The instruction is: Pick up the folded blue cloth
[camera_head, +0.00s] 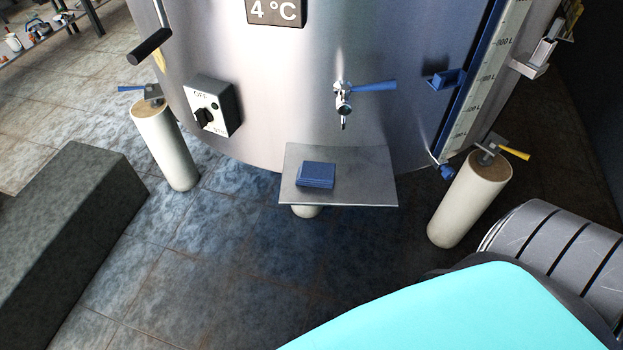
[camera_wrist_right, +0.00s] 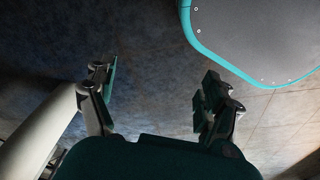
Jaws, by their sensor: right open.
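The folded blue cloth (camera_head: 316,175) lies flat on the left part of a small metal shelf (camera_head: 355,190) fixed to the front of the steel tank. In the right wrist view my right gripper (camera_wrist_right: 158,98) is open with nothing between its fingers, and floor shows beyond it. The cloth is not in the right wrist view, and the right gripper is not in the head view. My left gripper is in neither view.
A tap with a blue lever (camera_head: 344,95) is above the shelf. White posts stand left (camera_head: 165,150) and right (camera_head: 468,200) of it. A switch box (camera_head: 212,105) is on the tank. A dark block (camera_head: 75,220) stands left. Floor before the shelf is clear.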

